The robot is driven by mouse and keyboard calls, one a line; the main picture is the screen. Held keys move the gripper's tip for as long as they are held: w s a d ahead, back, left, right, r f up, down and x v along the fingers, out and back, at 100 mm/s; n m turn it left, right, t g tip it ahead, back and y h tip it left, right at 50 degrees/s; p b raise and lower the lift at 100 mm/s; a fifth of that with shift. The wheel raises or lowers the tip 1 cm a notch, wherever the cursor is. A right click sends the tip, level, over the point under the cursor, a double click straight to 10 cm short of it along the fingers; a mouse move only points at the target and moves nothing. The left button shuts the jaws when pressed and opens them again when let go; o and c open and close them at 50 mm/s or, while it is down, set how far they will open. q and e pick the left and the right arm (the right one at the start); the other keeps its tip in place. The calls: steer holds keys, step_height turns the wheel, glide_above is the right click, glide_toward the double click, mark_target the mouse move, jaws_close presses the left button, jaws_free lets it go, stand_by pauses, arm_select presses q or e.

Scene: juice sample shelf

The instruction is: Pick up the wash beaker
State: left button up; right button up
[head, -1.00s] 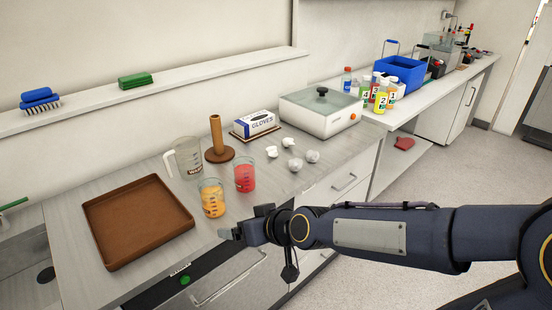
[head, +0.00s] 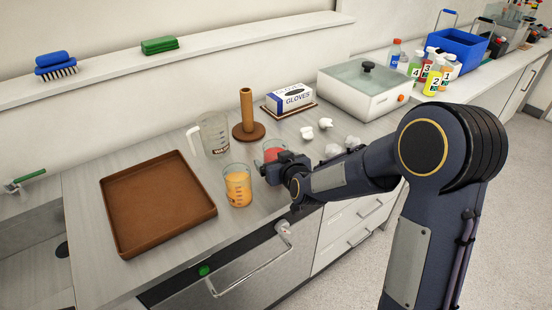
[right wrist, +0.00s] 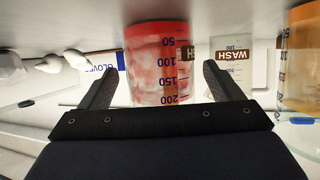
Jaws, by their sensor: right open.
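A beaker of red liquid (head: 274,152) stands on the counter, partly hidden behind my right gripper (head: 272,173). In the right wrist view, which is upside down, the red beaker (right wrist: 157,60) fills the space between the open, empty fingers of my right gripper (right wrist: 158,75). A brown label shows at its edge, only partly readable. A clear jug with a handle (head: 215,135) stands behind; its label reads WASH in the wrist view (right wrist: 232,55). A beaker of orange liquid (head: 238,188) stands just left of the gripper. My left gripper is not in view.
A brown tray (head: 140,190) lies at the left. A wooden post on a round base (head: 246,112), a glove box (head: 290,98) and a lidded white device (head: 365,95) stand behind. Crumpled white pieces (head: 333,151) lie right of the gripper.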

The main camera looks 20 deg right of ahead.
steer(key=shift+w+a+f, duration=0.1)
steer(key=shift+w+f, duration=0.1)
steer(key=shift+w, duration=0.25)
steer(key=c, duration=1.1)
steer(key=shift+r, duration=0.1)
steer(key=shift+c, duration=0.2)
